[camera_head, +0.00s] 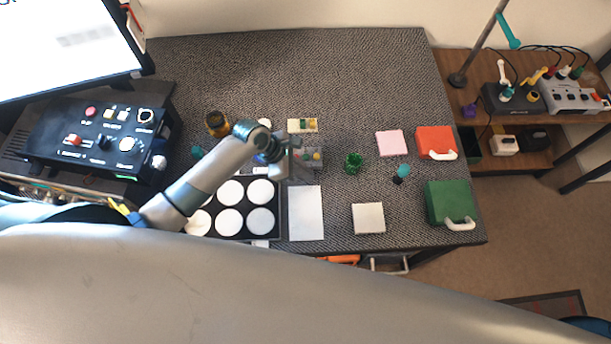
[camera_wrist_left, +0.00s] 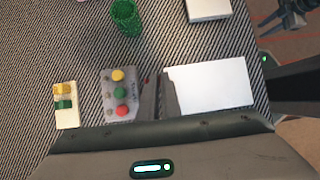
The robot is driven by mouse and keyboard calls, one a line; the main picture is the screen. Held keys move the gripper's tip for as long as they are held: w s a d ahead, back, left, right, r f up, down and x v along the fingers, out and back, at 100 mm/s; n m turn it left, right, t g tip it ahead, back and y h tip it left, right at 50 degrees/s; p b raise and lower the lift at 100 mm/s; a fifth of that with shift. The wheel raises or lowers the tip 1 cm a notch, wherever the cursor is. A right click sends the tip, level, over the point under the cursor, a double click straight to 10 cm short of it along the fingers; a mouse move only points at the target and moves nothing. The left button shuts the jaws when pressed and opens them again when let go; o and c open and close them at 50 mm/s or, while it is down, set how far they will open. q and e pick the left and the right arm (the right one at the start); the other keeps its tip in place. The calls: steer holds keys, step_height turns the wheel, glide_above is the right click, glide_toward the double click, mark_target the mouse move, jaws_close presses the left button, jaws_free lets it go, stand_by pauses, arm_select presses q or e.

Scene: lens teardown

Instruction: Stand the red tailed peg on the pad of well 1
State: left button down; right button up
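The grey peg block (camera_head: 311,165) stands behind the white sheet. In the left wrist view this block (camera_wrist_left: 108,92) carries yellow, green and red round-headed pieces. The red piece (camera_wrist_left: 122,111) is nearest the wrist; I cannot tell whether it has a tail. My left gripper (camera_head: 291,172) hangs beside the block. In the left wrist view its fingers (camera_wrist_left: 159,84) stand a narrow gap apart between block and sheet, with no held piece clearly visible. The black tray (camera_head: 245,212) has several white round pads; I cannot read which well is 1. A dark gripper-like part (camera_wrist_left: 290,16), probably my right gripper, shows at upper right.
A cream block (camera_head: 302,125) with yellow and green pieces lies behind the grey block. A white sheet (camera_head: 306,212) lies beside the tray. A green cup (camera_head: 354,163), pink pad (camera_head: 391,143), cream pad (camera_head: 369,218) and red and green boxes (camera_head: 448,203) stand right. The back table is clear.

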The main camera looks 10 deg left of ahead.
arm_select(q)
step_height(320, 180, down, 3)
steer(key=shift+r+p, duration=0.15)
steer(key=shift+p, duration=0.25)
steer(key=shift+f, duration=0.4)
steer(key=c, duration=2)
jaws_free()
steer(key=shift+r, duration=0.1)
steer(key=shift+b+v, duration=1.55)
steer(key=shift+v, duration=4.4)
